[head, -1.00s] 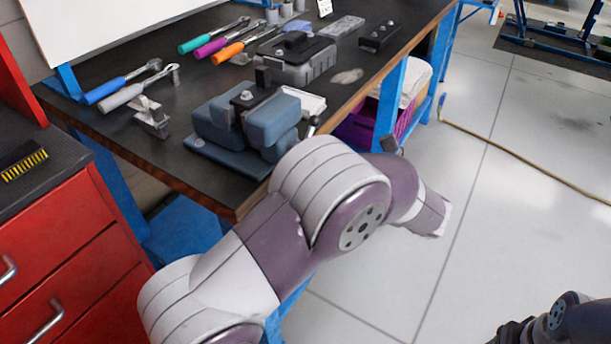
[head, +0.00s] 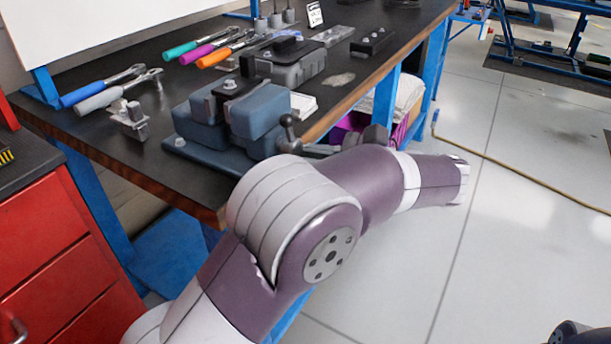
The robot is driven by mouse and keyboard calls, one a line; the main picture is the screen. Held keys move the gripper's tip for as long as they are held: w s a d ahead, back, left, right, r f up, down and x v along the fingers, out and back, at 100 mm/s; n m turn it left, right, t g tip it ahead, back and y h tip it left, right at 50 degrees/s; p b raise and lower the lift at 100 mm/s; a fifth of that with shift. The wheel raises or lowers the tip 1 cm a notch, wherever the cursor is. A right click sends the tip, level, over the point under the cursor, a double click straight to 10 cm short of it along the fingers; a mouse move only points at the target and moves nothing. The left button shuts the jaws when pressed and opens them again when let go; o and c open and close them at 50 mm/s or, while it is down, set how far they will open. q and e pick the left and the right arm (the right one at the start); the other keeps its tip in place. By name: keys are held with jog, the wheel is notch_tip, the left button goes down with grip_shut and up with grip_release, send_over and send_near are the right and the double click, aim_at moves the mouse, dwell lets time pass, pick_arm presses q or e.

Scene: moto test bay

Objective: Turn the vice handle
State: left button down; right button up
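The blue-grey vice (head: 208,143) stands near the front edge of the dark workbench. Its handle (head: 289,121), with a dark ball end, shows at the vice's right side; its lower part is partly hidden by my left arm. My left arm (head: 335,200) comes in from the lower left and reaches across in front of the bench corner. I cannot make out the fingers of my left gripper, nor whether anything touches the handle. Only a bit of my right arm (head: 572,333) shows at the bottom right corner; its gripper is out of view.
A red drawer cabinet (head: 60,240) stands at left. Open floor (head: 520,230) lies at right, with a yellowish hose.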

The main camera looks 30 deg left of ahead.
pick_arm(q)
jog(key=shift+w+a+r+n+t+h+b, duration=0.15)
jog(key=shift+r+n+t+b, duration=0.4)
jog(key=shift+n+b, duration=2.3)
jog(key=shift+w+r+n+t+h+b, duration=0.2)
jog(key=shift+r+n+t+b, duration=0.8)
jog(key=shift+b, duration=3.3)
jog(key=shift+w+a+r+n+t+h+b, duration=0.15)
jog(key=shift+n+h+b, duration=0.1)
jog(key=shift+n+b, duration=2.8)
jog(key=shift+d+m+b, duration=0.1)
jog(key=shift+m+b, duration=0.3)
jog(key=shift+b, duration=0.15)
jog(key=c, duration=1.2)
grip_release()
jog(key=shift+f, duration=0.1)
jog(key=shift+o, duration=1.3)
jog(key=shift+s, duration=0.25)
